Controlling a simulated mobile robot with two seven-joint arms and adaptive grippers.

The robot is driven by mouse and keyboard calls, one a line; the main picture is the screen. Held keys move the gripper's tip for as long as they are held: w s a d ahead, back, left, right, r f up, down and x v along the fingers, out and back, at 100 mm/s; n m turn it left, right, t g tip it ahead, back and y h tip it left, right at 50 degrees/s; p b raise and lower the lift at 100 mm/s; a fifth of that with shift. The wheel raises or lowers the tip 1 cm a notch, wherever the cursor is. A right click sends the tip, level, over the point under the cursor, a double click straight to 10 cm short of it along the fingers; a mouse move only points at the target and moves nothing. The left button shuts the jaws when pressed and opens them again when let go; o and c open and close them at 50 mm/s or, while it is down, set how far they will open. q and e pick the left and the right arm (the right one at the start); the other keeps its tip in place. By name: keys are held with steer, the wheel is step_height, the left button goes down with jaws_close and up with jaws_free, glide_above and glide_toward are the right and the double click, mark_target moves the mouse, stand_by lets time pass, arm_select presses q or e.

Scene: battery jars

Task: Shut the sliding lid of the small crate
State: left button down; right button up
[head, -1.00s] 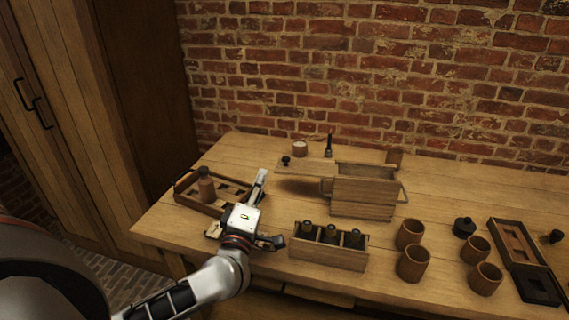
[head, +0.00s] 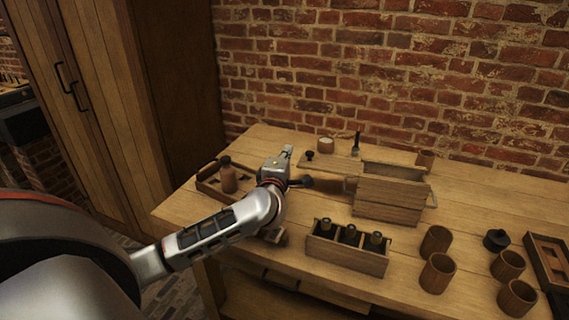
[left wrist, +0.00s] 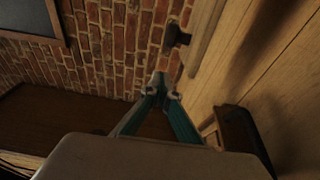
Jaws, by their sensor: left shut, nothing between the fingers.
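The small wooden crate (head: 388,205) stands near the middle of the table in the head view, with handles at its ends. Its sliding lid (head: 335,162) juts out to the left of the crate, leaving the top at least partly open. A dark knob (head: 309,155) stands at the lid's left end; in the left wrist view a dark knob (left wrist: 175,36) shows beyond the fingers beside a plank. My left gripper (head: 289,151) is shut and empty, just left of the knob and apart from it. My right gripper is not in view.
A tray (head: 208,188) with a brown bottle (head: 228,175) lies left of my wrist. An open box (head: 345,252) with several dark bottles stands in front of the crate. Wooden cups (head: 436,241) stand front right. A white-topped jar (head: 325,145) and a dark tool (head: 356,143) stand behind the lid.

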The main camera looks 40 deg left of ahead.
mark_target(346, 170)
arm_select(q)
steer(key=d, duration=0.4)
steer(key=shift+w, duration=0.15)
steer(key=shift+w+d+p, duration=0.15)
steer(key=shift+d+p, duration=0.15)
steer(key=shift+d, duration=0.05)
steer(key=w+d+p, duration=0.1)
steer(key=d, duration=0.3)
steer(key=w+d+p, duration=0.1)
steer(key=d, duration=0.2)
steer(key=w+d+p, duration=0.1)
steer(key=w+d, duration=0.1)
steer(key=d, duration=0.2)
steer(key=shift+d, duration=0.35)
steer(key=shift+w+d, duration=0.15)
steer(key=shift+d, duration=0.3)
steer(key=shift+a, duration=0.15)
